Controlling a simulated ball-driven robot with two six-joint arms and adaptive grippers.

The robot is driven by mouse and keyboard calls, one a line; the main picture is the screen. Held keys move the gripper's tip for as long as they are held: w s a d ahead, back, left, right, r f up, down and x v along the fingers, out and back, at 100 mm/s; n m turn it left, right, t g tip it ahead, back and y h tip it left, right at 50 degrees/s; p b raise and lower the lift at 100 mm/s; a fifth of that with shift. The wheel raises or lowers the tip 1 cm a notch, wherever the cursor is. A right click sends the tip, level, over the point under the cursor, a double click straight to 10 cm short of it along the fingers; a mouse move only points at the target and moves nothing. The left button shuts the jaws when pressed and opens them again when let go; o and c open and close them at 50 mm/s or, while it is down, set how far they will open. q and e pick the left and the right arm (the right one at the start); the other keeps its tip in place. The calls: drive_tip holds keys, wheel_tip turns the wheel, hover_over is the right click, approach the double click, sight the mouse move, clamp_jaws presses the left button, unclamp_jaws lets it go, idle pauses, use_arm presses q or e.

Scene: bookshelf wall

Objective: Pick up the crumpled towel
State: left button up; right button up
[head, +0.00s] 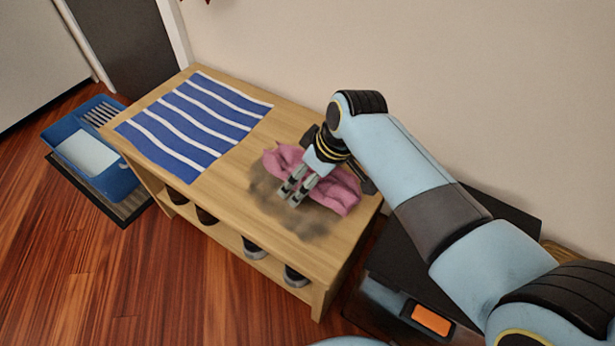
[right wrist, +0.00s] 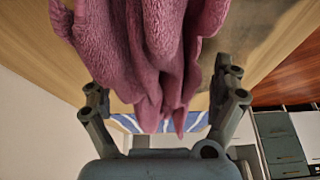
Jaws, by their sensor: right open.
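The crumpled towel (head: 335,190) is pink and lies bunched on the right end of the wooden bench top. My right gripper (head: 292,192) is over the towel's near side in the head view, its fingers pointing down to the left, and it covers part of the towel. In the right wrist view the towel (right wrist: 150,50) hangs in folds between the two spread fingers of the gripper (right wrist: 163,95). The fingers are open, and I see no finger closed on the cloth. My left gripper is not in view.
A blue and white striped cloth (head: 195,122) lies flat on the left of the wooden bench (head: 232,180). A dark smudge (head: 300,222) marks the bench beside the towel. Shoes (head: 255,248) stand on the lower shelf. A blue litter tray (head: 112,172) is on the floor at left.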

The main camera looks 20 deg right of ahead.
drive_tip(key=shift+r, duration=0.1)
drive_tip(key=c, duration=1.2)
